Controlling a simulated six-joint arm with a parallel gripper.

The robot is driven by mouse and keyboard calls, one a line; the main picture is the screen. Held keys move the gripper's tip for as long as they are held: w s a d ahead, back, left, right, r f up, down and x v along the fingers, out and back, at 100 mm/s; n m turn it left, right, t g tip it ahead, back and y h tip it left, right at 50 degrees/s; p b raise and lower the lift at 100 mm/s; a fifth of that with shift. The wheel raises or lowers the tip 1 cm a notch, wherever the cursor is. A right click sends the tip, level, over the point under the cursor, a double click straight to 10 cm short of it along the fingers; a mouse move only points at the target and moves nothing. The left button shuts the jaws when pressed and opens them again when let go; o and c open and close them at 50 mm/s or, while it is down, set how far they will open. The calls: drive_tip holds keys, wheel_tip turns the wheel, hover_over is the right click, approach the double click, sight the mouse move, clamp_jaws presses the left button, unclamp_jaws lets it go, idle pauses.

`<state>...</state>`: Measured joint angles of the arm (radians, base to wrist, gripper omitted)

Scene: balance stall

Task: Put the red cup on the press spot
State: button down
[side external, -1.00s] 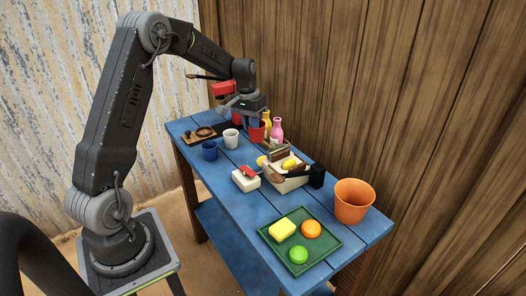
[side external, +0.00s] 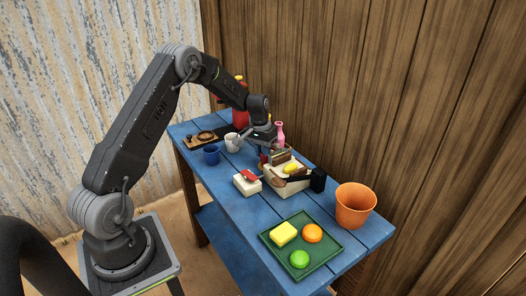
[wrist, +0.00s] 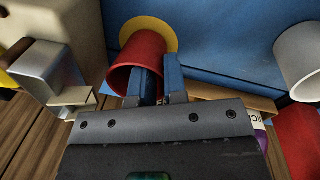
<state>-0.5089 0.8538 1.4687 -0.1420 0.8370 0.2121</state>
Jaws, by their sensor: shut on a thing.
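My gripper (wrist: 162,88) has blue fingers and is shut on the wall of the red cup (wrist: 132,66). In the side external view my gripper (side external: 264,152) is low over the blue table, beside the scale-like block, and mostly hides the cup. The yellow round press spot (wrist: 158,30) shows in the wrist view, partly covered by the cup. The cup appears over one side of the spot. I cannot tell whether its base touches the spot or hangs just above it.
The white cup (side external: 232,142) and blue cup (side external: 211,154) stand to the left. A cream block with a lemon (side external: 291,168) and a pink bottle (side external: 279,134) are close to my gripper. A green tray (side external: 332,248) and orange bucket (side external: 356,204) are farther right.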

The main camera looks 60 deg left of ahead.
drive_tip(key=shift+f, duration=0.15)
drive_tip(key=c, duration=1.2)
unclamp_jaws()
drive_tip(key=shift+o, duration=0.2)
